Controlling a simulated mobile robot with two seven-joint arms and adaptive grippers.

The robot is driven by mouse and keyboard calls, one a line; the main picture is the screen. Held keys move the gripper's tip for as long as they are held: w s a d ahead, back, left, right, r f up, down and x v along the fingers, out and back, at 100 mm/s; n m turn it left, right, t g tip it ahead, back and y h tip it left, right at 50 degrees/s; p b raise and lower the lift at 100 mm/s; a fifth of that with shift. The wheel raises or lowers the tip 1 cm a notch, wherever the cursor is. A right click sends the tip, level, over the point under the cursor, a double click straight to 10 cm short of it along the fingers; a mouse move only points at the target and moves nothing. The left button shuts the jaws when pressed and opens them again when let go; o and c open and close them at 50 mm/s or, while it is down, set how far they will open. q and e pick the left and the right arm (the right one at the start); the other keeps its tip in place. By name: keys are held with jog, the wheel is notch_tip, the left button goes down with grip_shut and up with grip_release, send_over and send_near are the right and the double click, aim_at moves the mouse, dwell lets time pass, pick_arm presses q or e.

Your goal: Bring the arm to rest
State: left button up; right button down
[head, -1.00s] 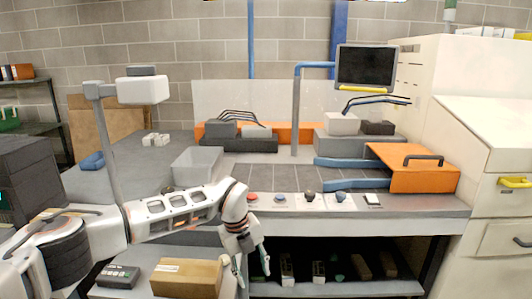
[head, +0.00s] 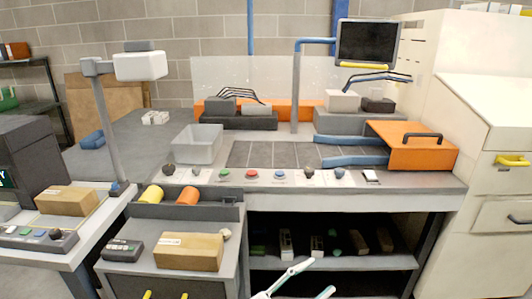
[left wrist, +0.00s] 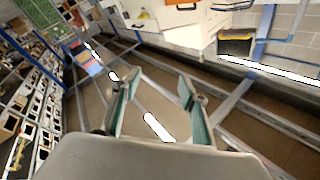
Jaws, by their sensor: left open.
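My left gripper (head: 300,280) shows at the bottom edge of the head view, low in front of the bench's lower shelf. Its two fingers are spread apart with nothing between them. Most of my left arm is outside the head view. My right gripper is not in either view.
A workbench (head: 400,200) with a row of buttons, a grey bin (head: 198,144) and an orange cover (head: 405,153) stands ahead. A small cabinet bears a cardboard box (head: 188,251). A side table (head: 95,245) stands at left. A white machine (head: 480,130) stands at right.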

pick_arm(q)
jog(key=s+a+f+n+t+y, duration=0.2)
jog(key=a+f+n+t+y, duration=0.2)
jog(key=a+f+n+y, duration=0.9)
jog(key=s+a+f+g+y, duration=0.1)
jog(key=s+a+f+g, duration=0.1)
jog(key=s+a+f, duration=0.4)
jog(key=s+a+f+g+y, duration=0.1)
jog(key=s+a+f+g, duration=0.1)
jog(key=s+a+f, duration=0.5)
jog(key=a, duration=0.5)
jog(key=shift+f+n, duration=0.15)
jog(key=shift+n, duration=0.15)
jog(key=shift+s, duration=0.1)
